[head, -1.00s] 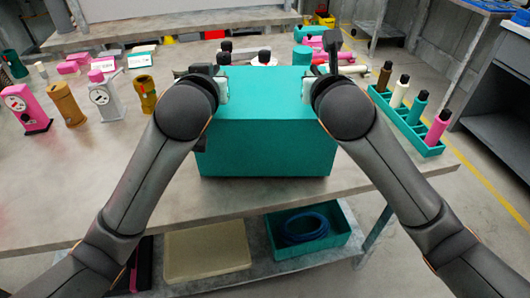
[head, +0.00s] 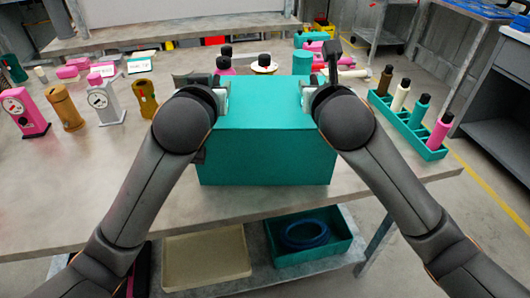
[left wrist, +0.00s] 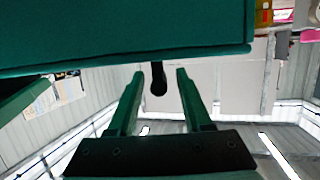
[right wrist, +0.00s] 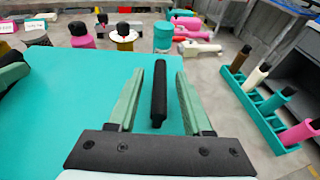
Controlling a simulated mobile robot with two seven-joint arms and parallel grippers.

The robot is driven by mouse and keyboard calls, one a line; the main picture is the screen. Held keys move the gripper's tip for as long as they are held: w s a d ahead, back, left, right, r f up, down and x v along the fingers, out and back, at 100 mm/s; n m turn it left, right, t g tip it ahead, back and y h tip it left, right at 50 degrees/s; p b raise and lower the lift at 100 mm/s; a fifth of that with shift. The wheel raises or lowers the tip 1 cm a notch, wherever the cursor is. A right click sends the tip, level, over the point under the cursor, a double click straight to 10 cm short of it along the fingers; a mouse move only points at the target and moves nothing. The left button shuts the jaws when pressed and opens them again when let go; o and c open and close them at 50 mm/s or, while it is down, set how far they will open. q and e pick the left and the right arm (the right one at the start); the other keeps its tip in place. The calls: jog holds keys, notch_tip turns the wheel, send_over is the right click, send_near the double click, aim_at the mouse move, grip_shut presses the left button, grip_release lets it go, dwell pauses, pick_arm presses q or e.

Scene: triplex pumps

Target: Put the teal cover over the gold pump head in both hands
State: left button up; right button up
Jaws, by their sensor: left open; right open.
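The teal cover (head: 268,152) is a large box shape in the middle of the head view, upright near the table's front edge. I cannot tell whether it rests fully on the table. My left gripper (head: 222,98) is at its upper left side and my right gripper (head: 307,98) at its upper right. Both are open. A black bar handle (left wrist: 158,80) stands between the left fingers, and another black handle (right wrist: 159,95) between the right fingers. Gold pump-like bodies (head: 64,107) (head: 145,98) stand at left; I cannot tell whether either is the gold pump head.
A pink pump (head: 26,112) and a grey pump (head: 104,100) stand at the left of the table (head: 120,165). A teal rack (head: 408,130) with several coloured cylinders is at right. More parts crowd behind the cover. A cream tray (head: 205,258) and a teal bin (head: 335,240) sit below.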

jog(key=shift+s+r, duration=0.1)
jog(key=shift+s, duration=0.1)
pick_arm(q)
jog(key=v, duration=1.1)
pick_arm(e)
jog(key=v, duration=1.1)
jog(key=shift+s, duration=0.3)
jog(key=shift+r, duration=0.1)
